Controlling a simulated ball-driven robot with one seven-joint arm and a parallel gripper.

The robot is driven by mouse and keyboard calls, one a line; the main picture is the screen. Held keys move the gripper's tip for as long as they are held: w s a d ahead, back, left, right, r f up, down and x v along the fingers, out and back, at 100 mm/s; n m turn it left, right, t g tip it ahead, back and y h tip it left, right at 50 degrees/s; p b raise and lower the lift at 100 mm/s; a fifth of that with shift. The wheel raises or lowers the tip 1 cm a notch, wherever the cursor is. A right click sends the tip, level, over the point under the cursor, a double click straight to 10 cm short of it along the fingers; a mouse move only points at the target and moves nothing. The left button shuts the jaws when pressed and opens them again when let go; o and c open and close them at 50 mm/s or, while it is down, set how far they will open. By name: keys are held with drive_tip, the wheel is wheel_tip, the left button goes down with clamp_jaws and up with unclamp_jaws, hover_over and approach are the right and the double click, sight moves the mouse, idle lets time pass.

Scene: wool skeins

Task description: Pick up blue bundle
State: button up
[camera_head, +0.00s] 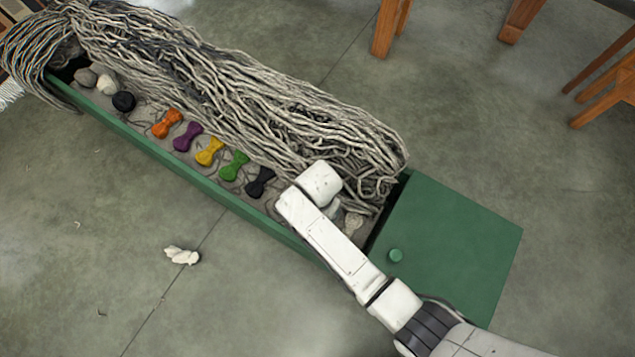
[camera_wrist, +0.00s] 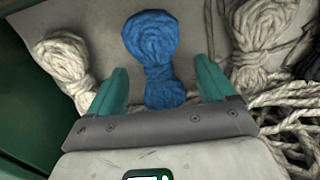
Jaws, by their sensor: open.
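The blue bundle (camera_wrist: 151,40) shows in the wrist view as a skein pinched at its middle, lying on the grey floor of the green box. My gripper (camera_wrist: 160,82) is open, with one teal finger on each side of the bundle's near lobe. I cannot tell whether the fingers touch it. The far lobe lies beyond the fingertips, and the bundle's nearest end is hidden behind the gripper's edge. In the head view my white arm reaches over the right end of the box, and the blue bundle and fingers are hidden under it.
A cream skein (camera_wrist: 66,62) lies left of the blue bundle and a beige one (camera_wrist: 262,38) right. Orange (camera_head: 167,123), purple (camera_head: 188,136), yellow (camera_head: 210,151), green (camera_head: 234,165) and dark (camera_head: 261,182) bundles line the green box (camera_head: 140,150). Loose grey strands (camera_head: 250,95) cover its far side.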

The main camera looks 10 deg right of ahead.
drive_tip(key=shift+c, duration=0.5)
drive_tip(key=c, duration=1)
drive_tip(key=shift+o, duration=0.2)
